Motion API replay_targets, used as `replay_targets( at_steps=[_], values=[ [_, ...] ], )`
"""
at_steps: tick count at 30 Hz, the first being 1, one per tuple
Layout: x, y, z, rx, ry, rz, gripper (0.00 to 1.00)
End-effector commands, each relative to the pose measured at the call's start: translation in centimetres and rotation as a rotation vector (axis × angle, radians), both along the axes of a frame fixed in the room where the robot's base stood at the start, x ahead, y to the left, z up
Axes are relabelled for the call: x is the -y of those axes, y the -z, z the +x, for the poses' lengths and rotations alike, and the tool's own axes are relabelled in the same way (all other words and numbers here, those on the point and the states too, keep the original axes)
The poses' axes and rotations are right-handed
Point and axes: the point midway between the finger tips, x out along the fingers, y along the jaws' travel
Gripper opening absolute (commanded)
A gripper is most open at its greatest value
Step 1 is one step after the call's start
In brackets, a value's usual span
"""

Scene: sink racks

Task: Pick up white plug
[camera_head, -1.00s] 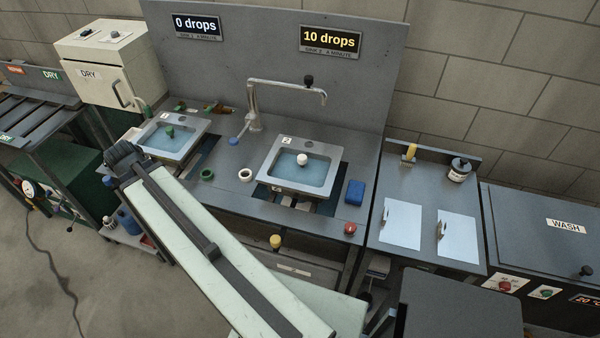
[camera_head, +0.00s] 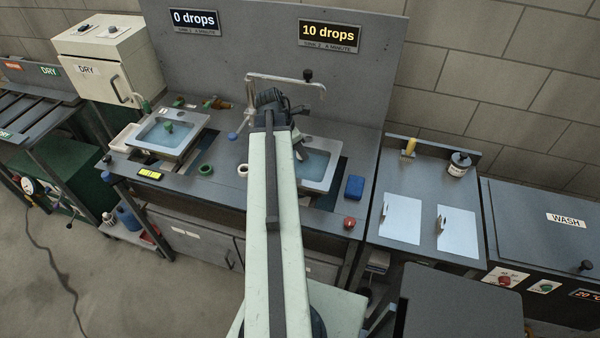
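The right sink (camera_head: 325,160) holds pale blue water and lies partly behind my arm. I cannot make out the white plug in it now; the arm and wrist cover the left part of this sink. My gripper (camera_head: 298,148) is over the left part of the right sink, mostly hidden by the dark wrist. Its fingers are too small and covered to tell open from shut, or whether they touch anything. A white ring (camera_head: 243,170) lies on the counter, left of my arm.
The left sink (camera_head: 150,150) holds water and a green plug (camera_head: 168,127). A green ring (camera_head: 206,169) lies between the sinks. The tap (camera_head: 315,84) arches behind my wrist. A blue block (camera_head: 355,187) and red knob (camera_head: 349,222) are to the right.

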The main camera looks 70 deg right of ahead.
Motion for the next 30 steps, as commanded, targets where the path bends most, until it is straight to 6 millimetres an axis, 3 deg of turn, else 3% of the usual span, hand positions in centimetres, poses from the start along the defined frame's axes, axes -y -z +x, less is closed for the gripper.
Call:
replay_targets(
  at_steps=[5, 13, 20, 21, 24, 25, 30],
  values=[
    [0.1, 0.9, -0.1, 0.001, 0.0, -0.001, 0.35],
    [1.1, 5.1, -1.1, 0.001, 0.0, -0.001, 0.35],
    [1.3, 4.9, -1.2, 0.001, -0.003, -0.001, 0.35],
    [1.3, 4.8, -1.2, 0.001, -0.003, -0.001, 0.33],
    [1.2, 4.8, -1.2, 0.001, -0.003, -0.001, 0.05],
    [1.2, 4.8, -1.2, 0.001, -0.003, -0.001, 0.0],
    [1.2, 4.8, -1.2, 0.001, -0.003, -0.001, 0.0]
  ],
)
